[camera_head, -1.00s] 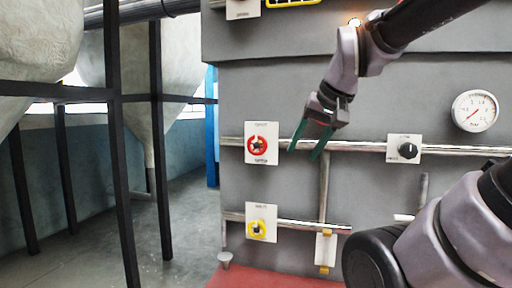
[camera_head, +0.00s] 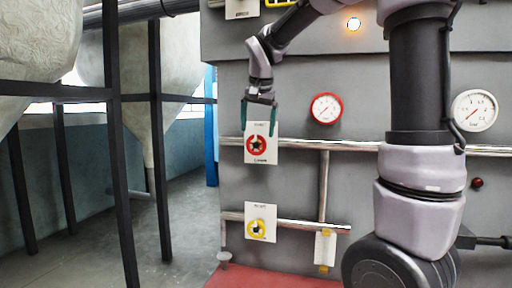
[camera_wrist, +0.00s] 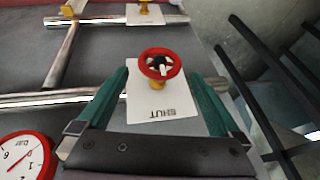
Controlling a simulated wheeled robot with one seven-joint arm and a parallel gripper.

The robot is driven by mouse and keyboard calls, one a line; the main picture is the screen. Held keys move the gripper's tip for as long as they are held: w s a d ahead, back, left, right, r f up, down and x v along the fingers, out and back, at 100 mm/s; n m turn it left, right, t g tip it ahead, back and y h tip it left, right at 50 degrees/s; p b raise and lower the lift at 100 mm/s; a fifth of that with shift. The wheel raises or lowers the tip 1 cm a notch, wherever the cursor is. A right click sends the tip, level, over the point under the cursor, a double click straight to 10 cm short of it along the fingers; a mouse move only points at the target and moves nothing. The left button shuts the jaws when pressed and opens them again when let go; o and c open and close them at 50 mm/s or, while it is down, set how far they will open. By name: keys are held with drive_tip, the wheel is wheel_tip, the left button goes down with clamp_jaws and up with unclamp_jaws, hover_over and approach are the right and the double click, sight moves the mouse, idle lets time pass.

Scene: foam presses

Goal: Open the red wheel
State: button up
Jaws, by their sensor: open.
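The red wheel (camera_head: 249,143) is a small handwheel in front of a white plate (camera_head: 269,158) on the grey machine wall. In the wrist view the red wheel (camera_wrist: 146,56) stands out on a yellow stem, and the white plate (camera_wrist: 172,104) reads SHUT upside down. My gripper (camera_head: 259,127) is open, with its green fingers pointing down at the upper part of the plate. In the wrist view my gripper (camera_wrist: 157,78) has one finger on each side of the wheel, apart from it. Nothing is held between the fingers.
A yellow wheel (camera_head: 262,236) sits on another plate below. Horizontal pipes (camera_head: 300,224) run along the wall. A red-rimmed gauge (camera_head: 326,108) and a white gauge (camera_head: 475,110) are to the right. Dark posts (camera_head: 160,140) and hoppers stand at the left.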

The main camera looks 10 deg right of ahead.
sight(256, 141)
drive_tip(key=x, duration=0.7)
drive_tip(key=shift+f, duration=0.3)
drive_tip(key=c, duration=1.1)
